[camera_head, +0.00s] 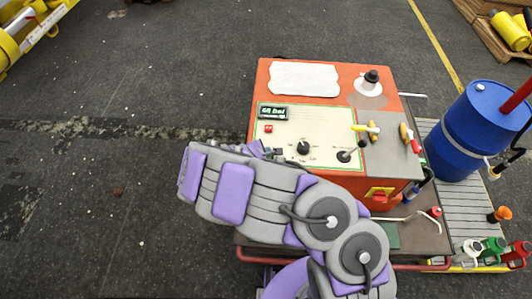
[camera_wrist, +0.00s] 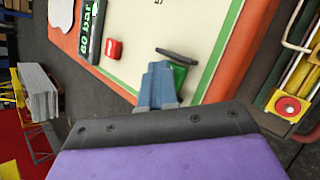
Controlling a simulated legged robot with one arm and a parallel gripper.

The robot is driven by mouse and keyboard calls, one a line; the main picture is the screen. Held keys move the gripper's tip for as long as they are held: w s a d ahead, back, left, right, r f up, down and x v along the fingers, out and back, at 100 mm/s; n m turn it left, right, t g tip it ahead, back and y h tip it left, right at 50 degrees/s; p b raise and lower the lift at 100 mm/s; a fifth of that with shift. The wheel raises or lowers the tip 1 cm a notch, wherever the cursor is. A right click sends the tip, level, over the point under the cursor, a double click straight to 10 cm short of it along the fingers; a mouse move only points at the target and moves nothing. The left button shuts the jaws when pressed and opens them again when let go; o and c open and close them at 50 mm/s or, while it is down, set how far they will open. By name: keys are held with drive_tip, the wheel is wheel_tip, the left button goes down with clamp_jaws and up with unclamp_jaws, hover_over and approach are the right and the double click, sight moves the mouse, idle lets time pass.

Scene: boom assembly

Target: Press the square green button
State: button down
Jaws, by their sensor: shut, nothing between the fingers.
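The square green button (camera_wrist: 180,74) is on the cream panel (camera_wrist: 140,28) of the orange control box. In the wrist view it is partly hidden behind the blue fingers of my gripper (camera_wrist: 160,68). The fingers are shut and empty, and their tips overlap the button's left side. I cannot tell whether they touch it. In the head view my gripper (camera_head: 260,149) is at the panel's lower left edge, and I cannot make out the green button there.
A square red button (camera_wrist: 113,48) and a pressure display (camera_wrist: 90,30) sit beside it on the panel. The head view shows a black knob (camera_head: 303,148), a lever (camera_head: 350,152) and a yellow handle (camera_head: 367,128) to the right. A blue barrel (camera_head: 470,130) stands farther right.

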drive_tip(key=shift+r+p, duration=0.7)
drive_tip(key=shift+r, duration=0.25)
wheel_tip(320, 180, up, 5)
drive_tip(key=p, duration=0.3)
drive_tip(key=shift+p, duration=0.3)
idle(0.4)
